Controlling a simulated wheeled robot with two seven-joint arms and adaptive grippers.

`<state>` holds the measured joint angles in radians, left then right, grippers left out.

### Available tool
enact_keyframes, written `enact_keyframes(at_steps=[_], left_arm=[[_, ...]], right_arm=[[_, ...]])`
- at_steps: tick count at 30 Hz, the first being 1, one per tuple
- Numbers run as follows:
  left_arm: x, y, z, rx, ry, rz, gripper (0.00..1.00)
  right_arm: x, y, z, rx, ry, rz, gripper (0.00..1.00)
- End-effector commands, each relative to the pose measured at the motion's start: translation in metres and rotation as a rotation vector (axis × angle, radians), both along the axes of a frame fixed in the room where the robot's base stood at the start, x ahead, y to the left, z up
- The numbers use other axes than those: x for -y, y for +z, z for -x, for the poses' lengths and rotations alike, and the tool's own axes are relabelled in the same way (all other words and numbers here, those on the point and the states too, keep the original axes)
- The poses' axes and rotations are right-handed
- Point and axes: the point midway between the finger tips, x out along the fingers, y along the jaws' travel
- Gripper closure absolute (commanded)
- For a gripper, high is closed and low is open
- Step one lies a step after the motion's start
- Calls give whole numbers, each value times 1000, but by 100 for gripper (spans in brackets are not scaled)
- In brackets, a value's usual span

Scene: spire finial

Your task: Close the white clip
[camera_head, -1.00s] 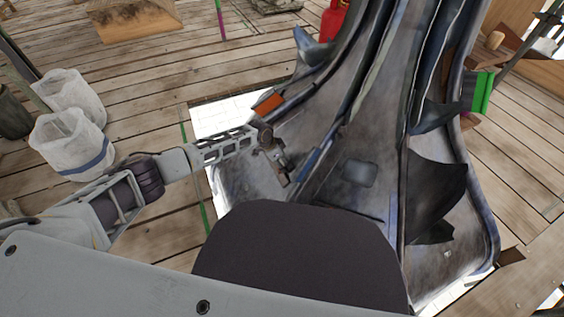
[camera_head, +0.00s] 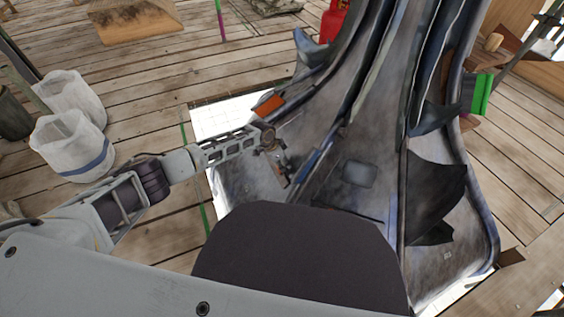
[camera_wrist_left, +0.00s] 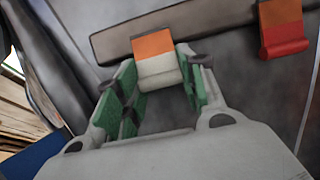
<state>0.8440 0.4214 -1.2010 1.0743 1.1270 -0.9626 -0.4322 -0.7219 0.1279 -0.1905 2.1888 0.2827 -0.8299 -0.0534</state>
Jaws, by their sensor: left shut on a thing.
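The white clip (camera_wrist_left: 160,72) has an orange upper part and a white lower part. It sits at a brown strip (camera_wrist_left: 220,22) on the grey metal surface in the left wrist view. My left gripper (camera_wrist_left: 164,88), with green finger pads, is shut on the clip's white part, one finger on each side. In the head view my left gripper (camera_head: 283,172) is small, over the left side of the dark metal spire (camera_head: 360,140); the white clip cannot be made out there. My right gripper is not in view.
A second clip, orange and red (camera_wrist_left: 281,30), is on the strip to the right. An orange piece (camera_head: 268,104) and a green piece (camera_head: 483,94) are on the spire's edges. White buckets (camera_head: 72,145) stand on the plank floor at left.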

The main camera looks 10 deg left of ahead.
Motion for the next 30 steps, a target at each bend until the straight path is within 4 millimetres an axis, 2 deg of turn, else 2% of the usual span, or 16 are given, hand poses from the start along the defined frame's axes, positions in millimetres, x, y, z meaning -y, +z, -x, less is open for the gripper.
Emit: enact_keyframes(at_steps=[21,22,27,30], left_arm=[[4,-1,-3,-48,2,-75,84],[4,-1,-3,-48,2,-75,59],[4,-2,-3,-49,1,-74,38],[4,-2,-3,-49,1,-74,38]], right_arm=[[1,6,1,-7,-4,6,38],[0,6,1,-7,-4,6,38],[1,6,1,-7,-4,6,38],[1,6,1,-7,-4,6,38]])
